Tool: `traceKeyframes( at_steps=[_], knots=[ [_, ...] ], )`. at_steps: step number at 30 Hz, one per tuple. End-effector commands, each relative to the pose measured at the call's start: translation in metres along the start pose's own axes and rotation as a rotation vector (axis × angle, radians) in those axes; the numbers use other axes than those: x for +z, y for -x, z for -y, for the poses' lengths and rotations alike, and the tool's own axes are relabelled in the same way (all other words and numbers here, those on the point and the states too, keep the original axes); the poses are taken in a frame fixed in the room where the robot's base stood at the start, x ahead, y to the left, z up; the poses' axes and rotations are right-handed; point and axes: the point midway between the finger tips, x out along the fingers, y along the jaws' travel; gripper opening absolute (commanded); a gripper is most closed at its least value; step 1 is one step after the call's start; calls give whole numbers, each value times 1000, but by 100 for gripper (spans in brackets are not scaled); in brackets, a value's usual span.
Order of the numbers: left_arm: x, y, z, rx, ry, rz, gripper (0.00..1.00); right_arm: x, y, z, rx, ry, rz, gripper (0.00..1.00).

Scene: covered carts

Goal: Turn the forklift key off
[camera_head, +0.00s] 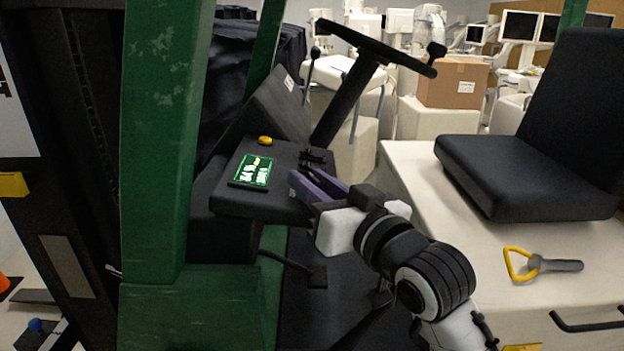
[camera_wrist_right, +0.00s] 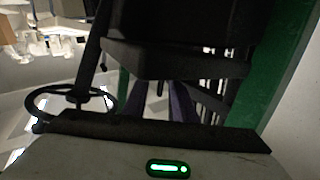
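The forklift's black dashboard (camera_head: 232,197) carries a lit green screen (camera_head: 252,170) and a yellow button (camera_head: 265,140). A small black part (camera_head: 314,156) stands at the dashboard's right edge; I cannot tell for sure whether it is the key. My right gripper (camera_head: 305,180) is at that edge, just below and in front of the small part. Its purple fingers also show in the right wrist view (camera_wrist_right: 161,95), apart with a gap and nothing seen between them. Contact with the dashboard cannot be made out. My left gripper is not in view.
The steering wheel (camera_head: 372,44) and its column rise behind the dashboard. A green post (camera_head: 158,150) stands at the left. The black seat (camera_head: 525,175) and a yellow-handled lever (camera_head: 520,264) are at the right. A cardboard box (camera_head: 453,83) and white equipment stand behind.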

Motion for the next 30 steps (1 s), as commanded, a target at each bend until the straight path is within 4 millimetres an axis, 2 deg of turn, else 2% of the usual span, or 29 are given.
traceKeyframes(
  at_steps=[8, 13, 23, 30],
  knots=[
    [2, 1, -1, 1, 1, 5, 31, 0, -2, 0, -1, 0, -1, 25],
    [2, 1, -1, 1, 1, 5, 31, 0, -2, 0, 0, 0, 0, 0],
    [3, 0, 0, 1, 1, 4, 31, 1, -2, -1, -17, 3, 1, 0],
    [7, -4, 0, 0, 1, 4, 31, 3, -2, -3, -107, 15, 3, 0]
  ],
)
